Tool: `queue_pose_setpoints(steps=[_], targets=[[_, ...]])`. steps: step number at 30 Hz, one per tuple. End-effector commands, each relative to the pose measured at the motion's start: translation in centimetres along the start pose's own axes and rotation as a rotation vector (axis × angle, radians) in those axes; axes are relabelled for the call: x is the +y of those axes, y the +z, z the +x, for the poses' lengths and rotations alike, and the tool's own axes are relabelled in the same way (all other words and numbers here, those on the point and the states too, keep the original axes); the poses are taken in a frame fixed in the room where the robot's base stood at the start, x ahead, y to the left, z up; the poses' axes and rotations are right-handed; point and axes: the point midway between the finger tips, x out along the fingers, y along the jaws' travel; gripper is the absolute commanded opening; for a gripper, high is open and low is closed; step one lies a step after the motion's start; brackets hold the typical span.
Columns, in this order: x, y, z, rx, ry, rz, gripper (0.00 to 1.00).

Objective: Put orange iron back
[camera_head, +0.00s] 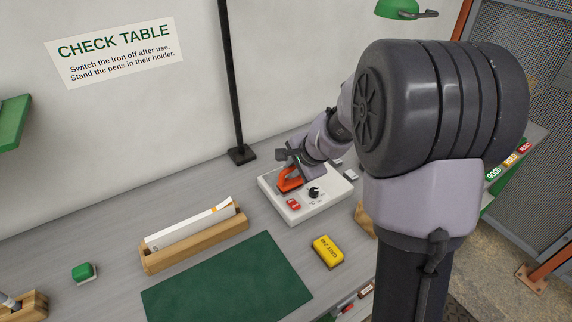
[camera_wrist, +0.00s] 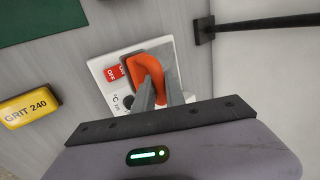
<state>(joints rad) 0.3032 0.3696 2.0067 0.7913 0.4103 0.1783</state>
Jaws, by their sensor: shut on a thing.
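The orange iron (camera_head: 288,181) is at the back left of a white control unit (camera_head: 322,206) on the grey table. In the wrist view the orange iron (camera_wrist: 148,72) shows as a curved orange shape between my fingers, over the white unit (camera_wrist: 103,70). My gripper (camera_wrist: 160,95) is shut on it; in the head view my gripper (camera_head: 287,168) reaches down to it from the upper right. The unit carries a red switch (camera_head: 293,204) marked OFF in the wrist view and a black dial (camera_head: 314,193). Whether the iron touches the unit is hidden.
A yellow GRIT 240 block (camera_head: 328,251) lies in front of the unit. A dark green mat (camera_head: 228,285), a wooden card rack (camera_head: 196,243) and a green button (camera_head: 84,272) are to the left. A black post (camera_head: 232,80) stands behind the unit.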

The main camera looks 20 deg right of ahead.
Motion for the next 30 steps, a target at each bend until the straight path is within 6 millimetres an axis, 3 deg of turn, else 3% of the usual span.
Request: queue_pose_setpoints(steps=[3, 9, 17, 27, 28, 30], targets=[[-3.1, -1.4, 2.2, -0.001, 0.0, -0.002, 0.0], [-6.0, -2.9, 4.8, 0.0, -0.001, -0.001, 0.0], [-4.0, -3.0, 8.3, -0.001, 0.0, -0.001, 0.0], [-3.9, -3.0, 8.4, 0.0, -0.001, -0.002, 0.0], [-3.9, -3.0, 8.4, -0.001, 0.0, -0.001, 0.17], [-4.0, -3.0, 8.3, -0.001, 0.0, -0.001, 0.31]])
